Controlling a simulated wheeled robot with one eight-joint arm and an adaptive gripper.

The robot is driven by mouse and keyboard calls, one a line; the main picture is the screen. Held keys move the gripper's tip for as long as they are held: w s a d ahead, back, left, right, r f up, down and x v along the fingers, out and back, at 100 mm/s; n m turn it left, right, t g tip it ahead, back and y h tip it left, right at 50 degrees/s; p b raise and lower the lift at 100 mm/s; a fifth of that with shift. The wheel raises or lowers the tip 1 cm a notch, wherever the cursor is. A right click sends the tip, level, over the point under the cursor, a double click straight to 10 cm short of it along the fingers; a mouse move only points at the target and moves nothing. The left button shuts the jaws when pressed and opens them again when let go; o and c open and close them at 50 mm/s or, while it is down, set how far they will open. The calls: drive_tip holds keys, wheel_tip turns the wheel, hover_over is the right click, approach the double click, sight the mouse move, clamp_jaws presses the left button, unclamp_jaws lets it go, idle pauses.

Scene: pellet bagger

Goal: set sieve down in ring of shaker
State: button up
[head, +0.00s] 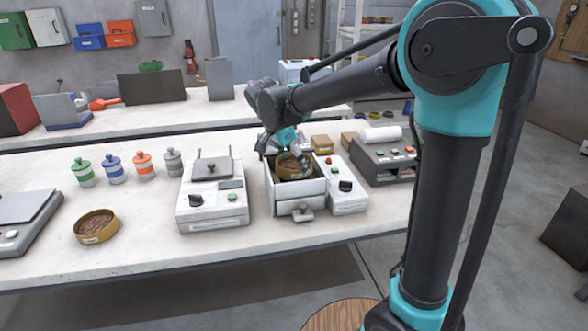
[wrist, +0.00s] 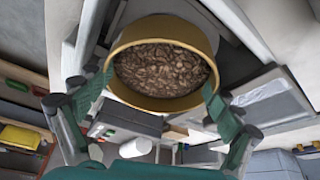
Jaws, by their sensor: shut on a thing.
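A brass-coloured round sieve (head: 290,173) with brown pellets in it is at the open top of the white shaker (head: 298,194). In the wrist view the sieve (wrist: 160,102) fills the upper middle and looks about level. My gripper (head: 292,150) reaches down from behind, its green fingers (wrist: 158,97) shut on either side of the sieve. The shaker's walls stand around the sieve. The ring is hidden under the sieve, and I cannot tell whether the sieve touches it.
A second brass pan (head: 97,239) with brown contents stands at the left on the bench. A white machine with a flat lid (head: 211,208) stands just left of the shaker. A dark grey device (head: 374,174) stands to the right. Several lidded jars (head: 145,172) line the back left.

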drive_tip(key=shift+f, duration=1.15)
drive_tip(key=o, duration=0.9)
drive_tip(key=shift+f, duration=0.15)
drive_tip(key=v, duration=1.2)
